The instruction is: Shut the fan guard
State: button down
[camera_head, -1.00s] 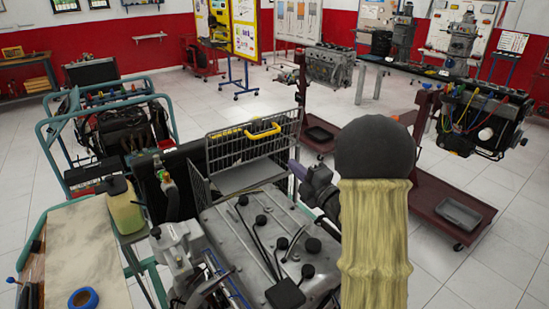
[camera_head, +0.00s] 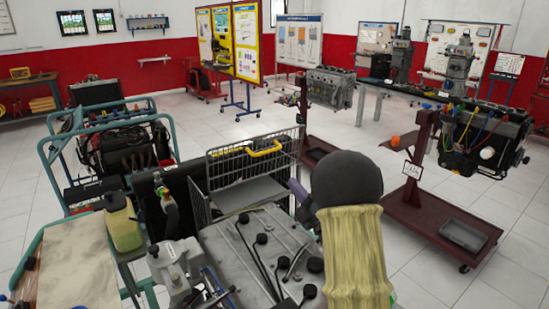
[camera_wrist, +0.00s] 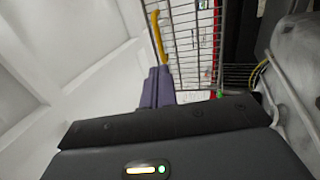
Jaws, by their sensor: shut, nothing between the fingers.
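The fan guard (camera_head: 229,163) is a grey wire-mesh frame with a yellow handle (camera_head: 265,149) along its top. It stands at the far end of the grey engine (camera_head: 262,240); how far it is swung open is hard to tell. In the wrist view the mesh (camera_wrist: 190,45) and the yellow handle (camera_wrist: 157,38) show just beyond my fingers. My gripper (camera_wrist: 155,78) has purple fingers, shut together and empty, near the handle side of the guard; contact cannot be made out. In the head view my gripper (camera_head: 297,189) shows small at the guard's right side, partly hidden by my arm.
A dark red engine stand (camera_head: 435,215) with a tray is to the right.

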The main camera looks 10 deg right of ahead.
aim_at(268, 152)
jog(key=p+x, duration=0.4)
jog(key=x, duration=0.6)
jog(key=shift+a+r+p, duration=0.1)
jog(key=shift+r+p, duration=0.1)
jog(key=shift+p, duration=0.15)
jog(key=shift+w+a, duration=0.15)
jog(key=shift+w, duration=0.2)
